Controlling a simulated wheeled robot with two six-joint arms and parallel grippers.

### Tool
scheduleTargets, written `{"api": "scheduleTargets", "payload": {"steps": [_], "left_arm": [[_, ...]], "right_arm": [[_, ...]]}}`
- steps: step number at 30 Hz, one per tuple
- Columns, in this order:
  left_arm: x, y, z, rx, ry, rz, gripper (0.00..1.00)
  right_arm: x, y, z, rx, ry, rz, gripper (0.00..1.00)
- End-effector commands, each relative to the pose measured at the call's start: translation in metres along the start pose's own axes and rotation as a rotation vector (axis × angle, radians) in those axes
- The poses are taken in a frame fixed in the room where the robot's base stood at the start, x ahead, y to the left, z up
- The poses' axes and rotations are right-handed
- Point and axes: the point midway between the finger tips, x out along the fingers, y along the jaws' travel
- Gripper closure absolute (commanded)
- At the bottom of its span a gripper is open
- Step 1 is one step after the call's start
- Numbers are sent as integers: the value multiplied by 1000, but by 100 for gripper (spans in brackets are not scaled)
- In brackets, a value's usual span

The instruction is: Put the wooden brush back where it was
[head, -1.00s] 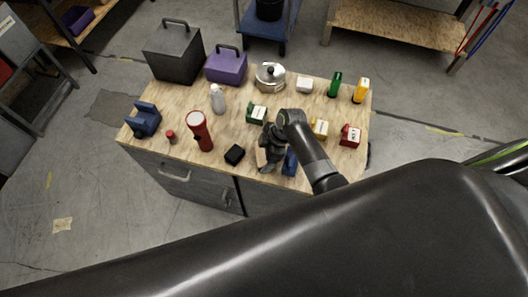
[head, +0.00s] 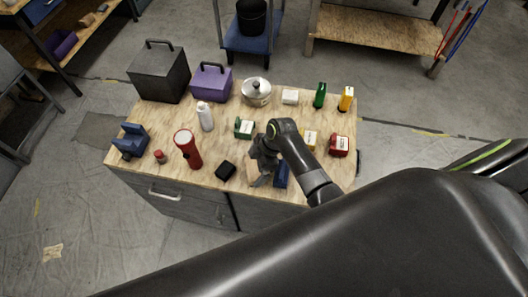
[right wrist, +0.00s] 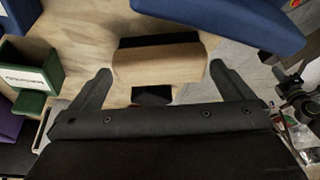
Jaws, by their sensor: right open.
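The wooden brush (right wrist: 158,64) shows in the right wrist view as a pale wooden block with a dark strip along its far side. It lies between the spread fingers of my right gripper (right wrist: 160,70), with a gap visible on each side. The gripper is open. In the head view my right gripper (head: 262,164) is low over the front of the workbench (head: 210,182), and a bit of the brush (head: 253,172) shows beside it; the rest is hidden. I cannot tell the exact height of the fingers over the bench. My left gripper is not in view.
A blue object (head: 281,174) stands close right of the gripper and a black block (head: 225,170) to its left.

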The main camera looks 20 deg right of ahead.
Motion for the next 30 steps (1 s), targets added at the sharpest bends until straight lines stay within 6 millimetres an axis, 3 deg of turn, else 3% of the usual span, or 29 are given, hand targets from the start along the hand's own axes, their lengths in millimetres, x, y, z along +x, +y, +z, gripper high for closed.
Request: {"api": "scheduleTargets", "payload": {"steps": [15,21,30], "left_arm": [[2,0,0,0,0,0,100],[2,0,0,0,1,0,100],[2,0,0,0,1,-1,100]], "right_arm": [[-88,1,0,-1,-1,3,0],[-101,0,0,0,0,0,0],[-102,0,0,0,0,-1,0]]}}
